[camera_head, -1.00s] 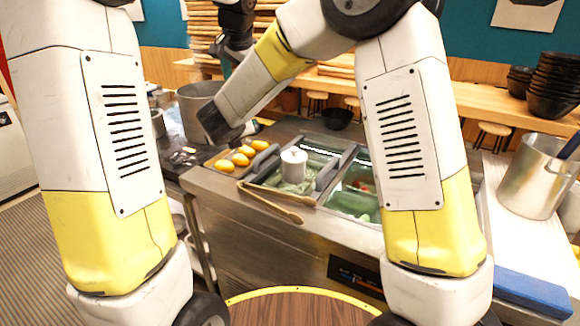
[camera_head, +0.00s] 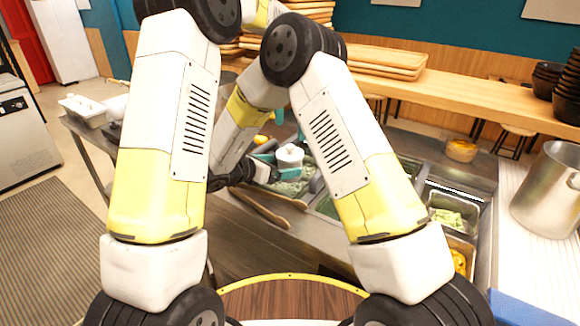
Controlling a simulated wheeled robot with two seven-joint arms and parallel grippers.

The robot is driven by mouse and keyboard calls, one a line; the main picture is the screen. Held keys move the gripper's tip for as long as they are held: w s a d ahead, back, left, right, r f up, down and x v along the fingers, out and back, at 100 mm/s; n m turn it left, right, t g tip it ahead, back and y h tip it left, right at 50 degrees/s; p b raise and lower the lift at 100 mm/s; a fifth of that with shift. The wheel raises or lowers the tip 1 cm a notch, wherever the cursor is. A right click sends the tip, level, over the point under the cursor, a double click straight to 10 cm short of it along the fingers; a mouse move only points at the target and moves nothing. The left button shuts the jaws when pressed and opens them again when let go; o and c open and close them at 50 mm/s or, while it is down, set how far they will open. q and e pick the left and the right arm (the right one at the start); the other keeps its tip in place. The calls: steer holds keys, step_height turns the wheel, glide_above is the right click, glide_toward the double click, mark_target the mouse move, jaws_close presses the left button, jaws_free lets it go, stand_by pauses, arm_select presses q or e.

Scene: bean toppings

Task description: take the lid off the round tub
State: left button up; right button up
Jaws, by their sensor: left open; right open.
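The round tub (camera_head: 290,158) is small and white and stands over the green-filled bins of the counter. Its pale top shows, but I cannot tell the lid's edge from the body. My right gripper (camera_head: 267,168) is open, low at the left side of the tub; I cannot tell if it touches. Its forearm crosses down from the upper right. My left gripper (camera_head: 278,116) is open and higher, above and behind the tub. Only a small teal part of it shows; the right arm hides most of the rest.
Wooden tongs (camera_head: 262,210) lie on the counter's front edge, just below my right gripper. A bin of pale green pieces (camera_head: 452,216) is at the right. A metal pot (camera_head: 548,190) stands on the white worktop. Wooden trays (camera_head: 375,62) lie on the back shelf.

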mark_target(290, 146)
steer(key=shift+x, duration=2.7)
steer(key=c, duration=1.9)
arm_select(q)
steer(key=shift+c, duration=0.7)
arm_select(e)
jaws_close()
arm_select(q)
step_height(290, 146, up, 2)
steer(key=n, duration=0.5)
steer(key=shift+n, duration=0.4)
step_height(290, 146, down, 10)
steer(key=n, duration=0.6)
steer(key=shift+c, duration=0.3)
